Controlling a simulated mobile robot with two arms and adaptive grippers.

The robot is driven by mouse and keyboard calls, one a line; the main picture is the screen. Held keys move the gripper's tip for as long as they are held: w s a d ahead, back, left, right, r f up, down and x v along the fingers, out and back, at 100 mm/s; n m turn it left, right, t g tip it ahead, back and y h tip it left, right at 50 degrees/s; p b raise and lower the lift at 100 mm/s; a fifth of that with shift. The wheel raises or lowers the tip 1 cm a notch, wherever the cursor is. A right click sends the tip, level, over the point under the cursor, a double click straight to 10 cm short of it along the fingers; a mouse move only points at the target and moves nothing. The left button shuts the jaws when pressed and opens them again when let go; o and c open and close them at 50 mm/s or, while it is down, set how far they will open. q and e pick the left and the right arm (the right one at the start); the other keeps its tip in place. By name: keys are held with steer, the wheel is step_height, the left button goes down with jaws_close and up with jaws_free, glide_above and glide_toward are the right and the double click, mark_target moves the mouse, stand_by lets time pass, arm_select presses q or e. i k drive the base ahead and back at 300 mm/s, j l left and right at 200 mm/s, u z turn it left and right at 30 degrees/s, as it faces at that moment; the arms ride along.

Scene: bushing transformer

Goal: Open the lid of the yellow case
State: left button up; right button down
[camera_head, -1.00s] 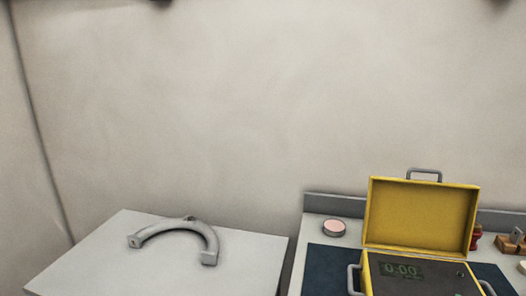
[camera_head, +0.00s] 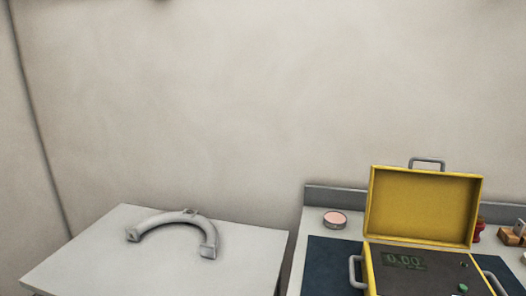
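The yellow case (camera_head: 370,268) stands on a dark blue mat at the lower right of the head view. Its lid (camera_head: 423,205) is up, standing roughly upright at the back, with a grey handle (camera_head: 427,161) on top. The case's dark panel (camera_head: 420,278) shows a small display with digits and a green knob. The front of the case is cut off by the bottom edge. Neither of my grippers is identifiable in the view; only small dark shapes show at the top edge.
The dark blue mat (camera_head: 328,262) lies on a grey bench. A small round tin (camera_head: 335,219) with a pink top stands left of the case. A red item (camera_head: 478,232) and wooden blocks (camera_head: 512,237) are at right. A grey curved part (camera_head: 175,222) lies on a white table (camera_head: 100,262).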

mark_target(438, 208)
steer(key=l+u, duration=0.1)
steer(key=l, duration=1.65)
